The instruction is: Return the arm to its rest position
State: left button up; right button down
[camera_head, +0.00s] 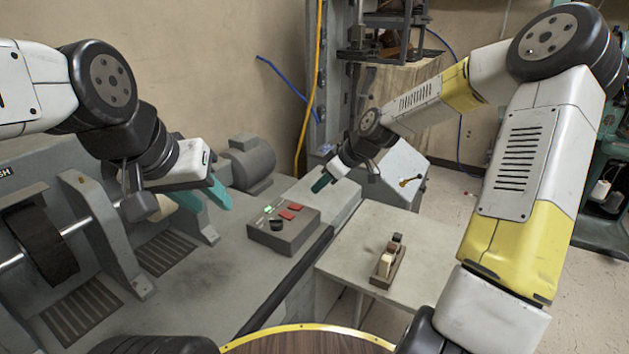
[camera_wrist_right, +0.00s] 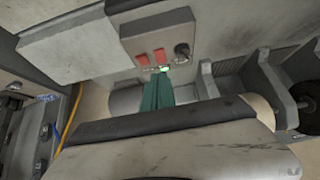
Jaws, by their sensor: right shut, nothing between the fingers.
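My right arm reaches in from the right in the head view. Its right gripper (camera_head: 321,183) has teal fingers and is held up behind and to the right of a grey control box (camera_head: 285,244). In the right wrist view the right gripper (camera_wrist_right: 163,82) is shut and empty, its fingers pointing toward the box with the green light. The box has two red buttons (camera_head: 290,211), a black knob (camera_head: 276,225) and a green light (camera_head: 268,209). My left gripper (camera_head: 206,194) hangs over the grey machine bench, its two teal fingers apart with nothing seen between them.
A small table (camera_head: 352,240) bears a wooden holder (camera_head: 380,274) with cream and dark pieces. A grinding machine (camera_head: 75,225) with a dark wheel fills the left, and a grey motor (camera_head: 249,163) stands behind. A yellow cable (camera_head: 309,90) hangs by the post.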

jog(key=s+d+r+m+h, duration=0.1)
jog(key=s+d+r+m, duration=0.1)
jog(key=s+r, duration=0.3)
jog(key=s+d+r+m+t+h, duration=0.1)
jog(key=s+d+r+m, duration=0.2)
jog(key=s, duration=1.1)
jog(key=s+d+r+m+t+h, duration=0.1)
jog(key=s+d+r+m+h, duration=0.1)
jog(key=s+r+m, duration=0.3)
jog(key=s+d+r, duration=0.1)
jog(key=s+r, duration=0.2)
jog(key=s, duration=0.2)
jog(key=shift+m, duration=0.3)
jog(key=shift+s+f, duration=0.1)
jog(key=shift+s, duration=0.1)
